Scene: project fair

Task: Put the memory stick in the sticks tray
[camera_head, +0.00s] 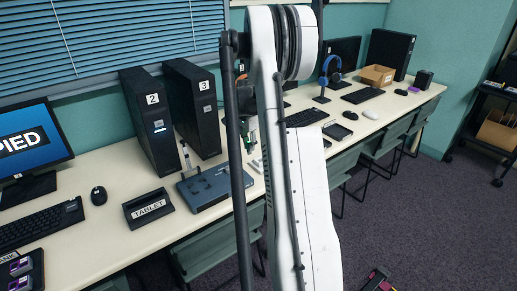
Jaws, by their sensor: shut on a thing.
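My white arm with its black cable stands across the middle of the head view. I cannot make out the memory stick anywhere. No tray that reads as the sticks tray can be picked out. A small dark tray (337,131) lies on the bench right of the arm, but I cannot read any label on it.
A holder labelled TABLET (149,208) and a blue-grey device (206,187) lie on the long bench (100,245). Computer towers 2 (150,125) and 3 (194,112) stand behind. A headphone stand (327,80) and cardboard box (378,76) are farther right. Chairs line the bench front.

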